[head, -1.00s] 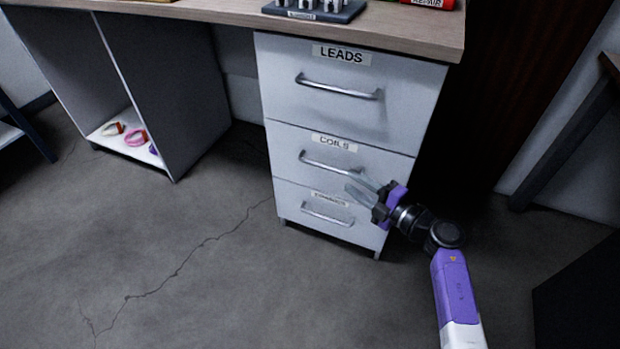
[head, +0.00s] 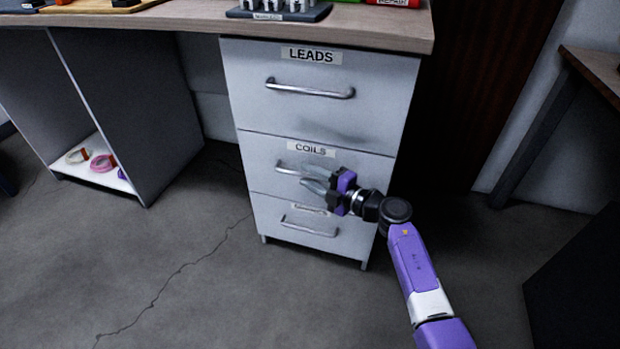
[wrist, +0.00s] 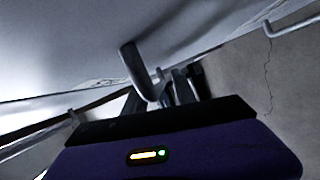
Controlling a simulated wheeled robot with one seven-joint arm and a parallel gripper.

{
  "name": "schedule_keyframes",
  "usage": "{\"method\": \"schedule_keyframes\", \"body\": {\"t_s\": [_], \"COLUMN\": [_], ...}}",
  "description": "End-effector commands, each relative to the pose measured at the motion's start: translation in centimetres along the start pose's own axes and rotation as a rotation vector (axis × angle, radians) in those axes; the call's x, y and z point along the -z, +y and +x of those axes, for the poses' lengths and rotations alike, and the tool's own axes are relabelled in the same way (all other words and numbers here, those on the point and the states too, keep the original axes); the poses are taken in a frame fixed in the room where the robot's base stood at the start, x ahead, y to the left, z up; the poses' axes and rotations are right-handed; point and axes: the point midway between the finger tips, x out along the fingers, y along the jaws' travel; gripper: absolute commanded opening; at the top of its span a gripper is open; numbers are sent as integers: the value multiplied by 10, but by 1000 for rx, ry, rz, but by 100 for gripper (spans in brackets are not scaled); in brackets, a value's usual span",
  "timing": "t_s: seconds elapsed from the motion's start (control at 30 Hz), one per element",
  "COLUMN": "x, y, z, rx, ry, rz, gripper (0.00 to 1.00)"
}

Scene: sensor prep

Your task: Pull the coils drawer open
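The coils drawer (head: 262,170) is the middle drawer of a white cabinet, labelled COILS. Its front looks flush with the drawers above and below. Its silver bar handle (head: 287,168) shows at the left end in the head view; my gripper hides the right part. My gripper (head: 308,179) is at the handle with its two grey fingers spread apart. In the wrist view, a bent handle (wrist: 132,65) reaches down to the finger area and appears to lie between the fingers (wrist: 160,92). Contact cannot be made out.
The LEADS drawer (head: 312,108) is above and a third drawer (head: 275,226) with its own handle is below, both closed. A wooden worktop (head: 380,27) overhangs the cabinet. An open shelf unit (head: 150,130) stands left. The floor in front is clear.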

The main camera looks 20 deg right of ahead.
Motion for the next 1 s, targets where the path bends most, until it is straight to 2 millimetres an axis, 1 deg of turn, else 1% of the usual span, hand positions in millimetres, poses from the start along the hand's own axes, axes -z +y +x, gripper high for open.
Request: {"method": "schedule_keyframes", "body": {"t_s": [0.07, 0.1, 0.23, 0.27, 1.0], "x": [0, 0, 0, 0, 0], "y": [0, 0, 0, 0, 0], "z": [0, 0, 0, 0, -1], "rx": [0, 0, 0, 0, 0], "ry": [0, 0, 0, 0, 0], "rz": [0, 0, 0, 0, 1], "gripper": [32, 29, 3, 0, 0]}}
